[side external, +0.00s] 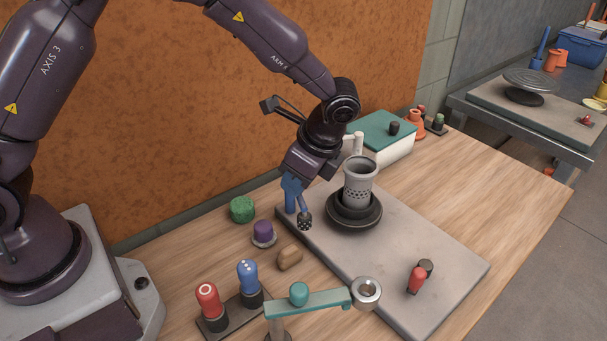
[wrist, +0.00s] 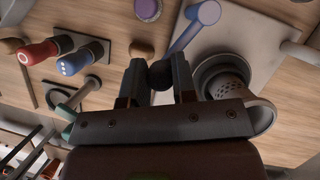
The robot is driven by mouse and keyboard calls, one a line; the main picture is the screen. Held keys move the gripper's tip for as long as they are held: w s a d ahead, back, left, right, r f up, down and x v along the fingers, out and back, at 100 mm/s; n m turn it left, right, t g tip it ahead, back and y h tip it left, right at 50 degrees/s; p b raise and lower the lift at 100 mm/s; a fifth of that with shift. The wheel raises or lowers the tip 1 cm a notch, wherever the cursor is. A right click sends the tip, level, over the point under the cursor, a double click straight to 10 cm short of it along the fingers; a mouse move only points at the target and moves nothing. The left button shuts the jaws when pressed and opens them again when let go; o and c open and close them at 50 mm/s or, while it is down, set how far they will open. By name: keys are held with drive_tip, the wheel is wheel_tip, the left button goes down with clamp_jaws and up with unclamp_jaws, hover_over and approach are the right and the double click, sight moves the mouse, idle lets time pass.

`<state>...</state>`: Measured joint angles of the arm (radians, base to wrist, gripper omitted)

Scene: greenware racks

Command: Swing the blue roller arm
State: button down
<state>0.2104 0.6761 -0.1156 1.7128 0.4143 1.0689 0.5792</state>
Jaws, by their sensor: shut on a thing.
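The blue roller arm (wrist: 183,36) has a round blue pivot top at the corner of the grey slab. In the side view its blue post (side external: 290,195) stands at the slab's left corner, below my gripper's body. The arm's dark roller end (side external: 304,222) hangs low over the slab, left of the dark bowl. In the wrist view my gripper (wrist: 160,68) is shut on the dark end of the blue roller arm, with one finger on each side. In the side view the fingers are hard to tell from the blue parts.
A grey perforated cup (side external: 360,185) stands in a dark bowl (side external: 354,213) on the slab (side external: 400,262). A teal arm (side external: 318,304) with a metal ring, red and blue knobs (side external: 248,275), a green sponge (side external: 242,209) and a purple knob (side external: 263,232) stand nearby. The slab's front is largely clear.

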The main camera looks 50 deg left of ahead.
drive_tip(key=shift+s+m, duration=0.15)
drive_tip(key=shift+m, duration=0.15)
drive_tip(key=c, duration=0.9)
unclamp_jaws()
drive_tip(key=shift+a, duration=0.1)
drive_tip(key=v, duration=1.3)
drive_tip(key=shift+s, duration=0.1)
